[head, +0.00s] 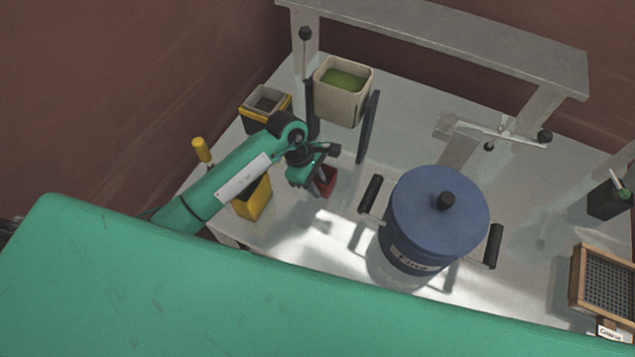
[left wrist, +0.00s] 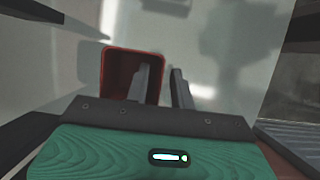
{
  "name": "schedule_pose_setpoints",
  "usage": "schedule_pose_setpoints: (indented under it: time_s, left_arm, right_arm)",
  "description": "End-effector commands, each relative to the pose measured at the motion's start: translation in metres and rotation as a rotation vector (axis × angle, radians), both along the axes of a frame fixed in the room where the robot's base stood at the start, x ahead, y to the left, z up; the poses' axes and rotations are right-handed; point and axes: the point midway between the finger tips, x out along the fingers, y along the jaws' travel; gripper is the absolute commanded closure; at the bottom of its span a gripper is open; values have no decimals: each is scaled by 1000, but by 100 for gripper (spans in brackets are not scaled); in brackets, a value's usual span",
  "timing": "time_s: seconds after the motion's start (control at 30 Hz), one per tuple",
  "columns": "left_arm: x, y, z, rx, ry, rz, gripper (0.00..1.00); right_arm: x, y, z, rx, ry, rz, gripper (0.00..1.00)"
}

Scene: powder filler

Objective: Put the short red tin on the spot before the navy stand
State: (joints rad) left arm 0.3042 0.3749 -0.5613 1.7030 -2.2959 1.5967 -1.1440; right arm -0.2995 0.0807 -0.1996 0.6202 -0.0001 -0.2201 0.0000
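The short red tin (head: 327,180) stands open-topped just under my left gripper (head: 318,178). In the left wrist view the tin (left wrist: 104,75) shows its red rim and inner walls. There my left gripper's (left wrist: 163,75) two fingers sit close together at the tin's right wall, the left finger over its inside and the right one outside. A small gap shows between the fingertips; whether they press on the wall is unclear. A thin navy upright panel (head: 368,127), possibly the navy stand, is right of the gripper and farther back. My right gripper is not in view.
A large blue lidded drum (head: 425,225) with black side handles stands right of the tin. A beige bin (head: 340,100) with green contents is behind it. A yellow container (head: 254,200) and a black-yellow box (head: 263,108) are left. Bare table (head: 310,245) shows in front.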

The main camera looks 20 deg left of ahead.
Motion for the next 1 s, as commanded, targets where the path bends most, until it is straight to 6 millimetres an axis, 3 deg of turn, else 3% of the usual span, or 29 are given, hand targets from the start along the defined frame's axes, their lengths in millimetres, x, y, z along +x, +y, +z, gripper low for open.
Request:
schedule_pose_setpoints:
  time_s: [0.23, 0.27, 0.7, 1.0]
  left_arm:
    - [0, 0, 5, -1, 0, 0, 76]
    - [2, 2, 6, 0, -4, -1, 76]
    - [8, 36, 86, 1, -5, 0, 76]
    - [9, 45, 112, 0, -1, 0, 76]
  right_arm:
    - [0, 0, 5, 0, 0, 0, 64]
    - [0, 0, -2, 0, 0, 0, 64]
    - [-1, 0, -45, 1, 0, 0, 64]
    - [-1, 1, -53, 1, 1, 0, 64]
